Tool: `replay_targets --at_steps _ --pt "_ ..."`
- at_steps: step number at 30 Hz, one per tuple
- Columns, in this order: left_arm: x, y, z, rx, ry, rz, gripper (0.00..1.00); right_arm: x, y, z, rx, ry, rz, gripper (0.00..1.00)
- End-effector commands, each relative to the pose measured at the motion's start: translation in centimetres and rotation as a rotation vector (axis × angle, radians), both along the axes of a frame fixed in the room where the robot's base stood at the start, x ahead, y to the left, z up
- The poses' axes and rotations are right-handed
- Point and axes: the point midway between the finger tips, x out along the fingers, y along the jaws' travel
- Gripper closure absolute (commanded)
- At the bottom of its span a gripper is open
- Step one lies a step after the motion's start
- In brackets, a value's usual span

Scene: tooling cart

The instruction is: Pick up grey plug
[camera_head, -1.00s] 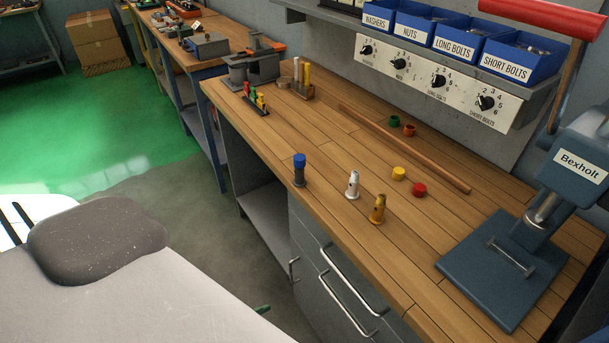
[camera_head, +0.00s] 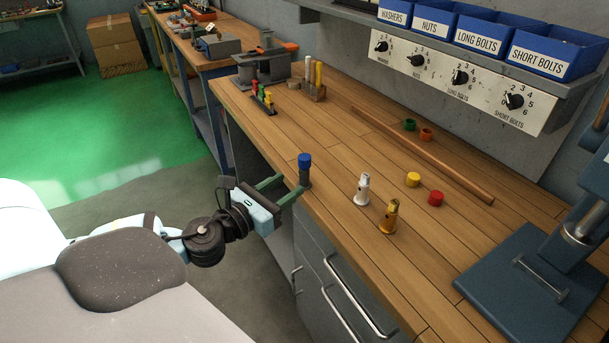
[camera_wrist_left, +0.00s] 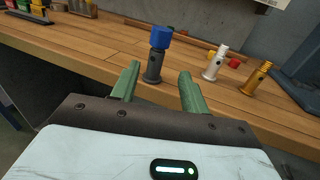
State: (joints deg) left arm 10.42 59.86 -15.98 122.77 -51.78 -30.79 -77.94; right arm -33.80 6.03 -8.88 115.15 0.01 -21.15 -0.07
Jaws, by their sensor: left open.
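The grey plug (camera_head: 305,177) stands upright near the front edge of the wooden bench, with a blue cap (camera_head: 305,160) on top. In the left wrist view the grey plug (camera_wrist_left: 153,67) shows beyond and between the fingertips, its blue cap (camera_wrist_left: 161,37) above them. My left gripper (camera_head: 294,183) reaches in from the left at the bench edge, green fingers open and pointing at the plug. It holds nothing. Whether a finger touches the plug cannot be told. My right gripper is not in view.
A white plug (camera_head: 362,190) and a gold plug (camera_head: 389,218) stand to the right. Yellow (camera_head: 413,179) and red (camera_head: 436,198) caps lie behind them. A wooden rod (camera_head: 420,155) lies further back. A blue press (camera_head: 525,275) stands at the right.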

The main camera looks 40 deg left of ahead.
Motion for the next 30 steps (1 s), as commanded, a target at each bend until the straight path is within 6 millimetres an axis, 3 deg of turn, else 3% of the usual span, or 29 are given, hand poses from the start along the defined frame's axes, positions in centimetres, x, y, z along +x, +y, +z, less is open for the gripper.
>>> replay_targets --at_steps 6,17,30 --pt "1.7 -0.2 0.2 -0.003 -0.003 0.0 0.55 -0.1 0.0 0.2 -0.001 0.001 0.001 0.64" --pt "2.5 -0.1 0.1 -0.005 0.0 0.0 0.55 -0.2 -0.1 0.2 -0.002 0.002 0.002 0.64" --pt "6.9 -0.1 0.1 -0.005 0.0 0.0 0.55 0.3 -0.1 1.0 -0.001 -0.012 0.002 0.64"
